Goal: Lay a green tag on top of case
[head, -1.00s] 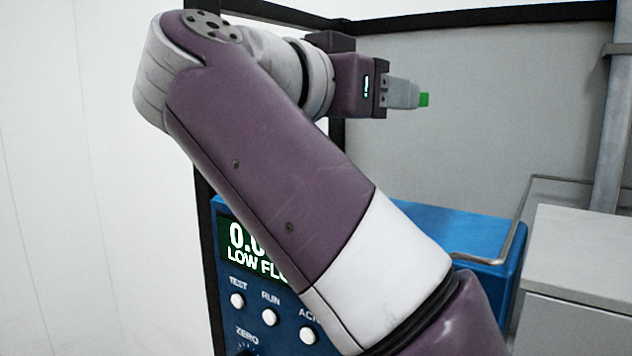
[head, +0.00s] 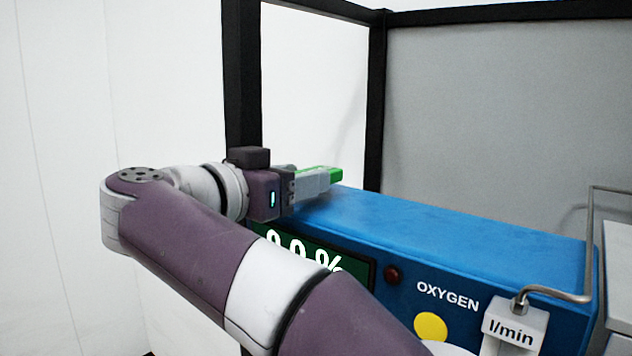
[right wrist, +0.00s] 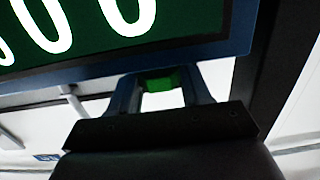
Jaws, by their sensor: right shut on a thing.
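The case is a blue analyser box (head: 460,237) with a flat blue top, a green display and the word OXYGEN on its front. My right gripper (head: 328,178) is at the left end of the case top, low over or at it; I cannot tell whether it touches. It is shut on the green tag (head: 337,174), which sticks out past the fingertips. In the right wrist view the green tag (right wrist: 159,80) sits between the two fingers, close to the display edge (right wrist: 120,30). My left gripper is not in view.
A black frame post (head: 375,110) and grey panel (head: 510,120) stand behind the case. A bent metal pipe (head: 592,245) joins an l/min fitting (head: 515,325) at the right front. A grey box (head: 618,270) stands at the far right. The middle of the case top is clear.

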